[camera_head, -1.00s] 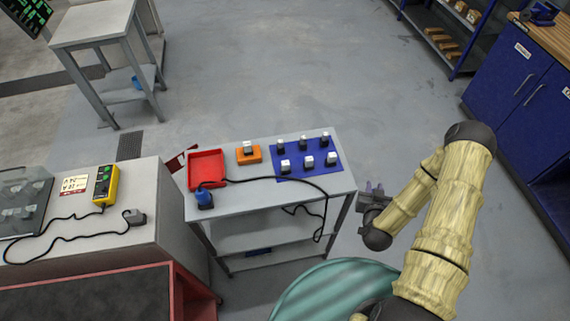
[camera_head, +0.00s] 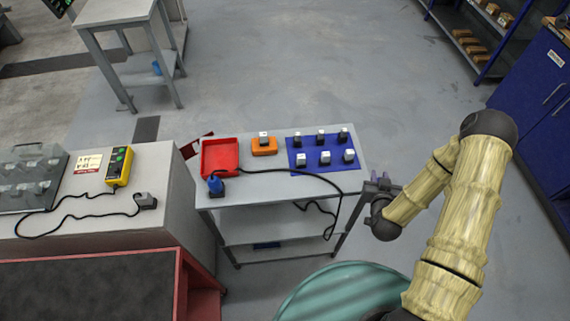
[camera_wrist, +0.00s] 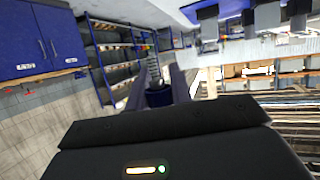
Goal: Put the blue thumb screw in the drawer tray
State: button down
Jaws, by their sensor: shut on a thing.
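My gripper (camera_head: 379,187) is off the right end of the grey runout table (camera_head: 262,198), at about the height of its top. In the wrist view my gripper (camera_wrist: 157,82) is shut on the blue thumb screw (camera_wrist: 158,98). Its blue head sits between the fingers and its grey threaded shank points away from the wrist. The screw is too small to make out in the head view. A red open tray (camera_head: 206,160) stands at the left of the table top; I cannot tell whether it is the drawer tray.
A blue mat (camera_head: 296,163) with several grey-white blocks and an orange block (camera_head: 264,147) are on the table. A blue-ended plug (camera_head: 215,185) with a black cable lies before the tray. A bench with a yellow control box (camera_head: 119,166) stands left.

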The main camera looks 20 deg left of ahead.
jog(key=a+r+n+g+y+b, duration=0.1)
jog(key=a+n+y+b, duration=0.3)
jog(key=a, duration=1)
notch_tip(320, 180, up, 3)
jog(key=n+g+y+b, duration=0.3)
send_over(291, 178)
jog(key=shift+f, duration=0.1)
jog(key=shift+w+f+p, duration=0.15)
jog(key=shift+f+p, duration=0.3)
jog(key=shift+f, duration=2.45)
jog(key=shift+t, duration=0.3)
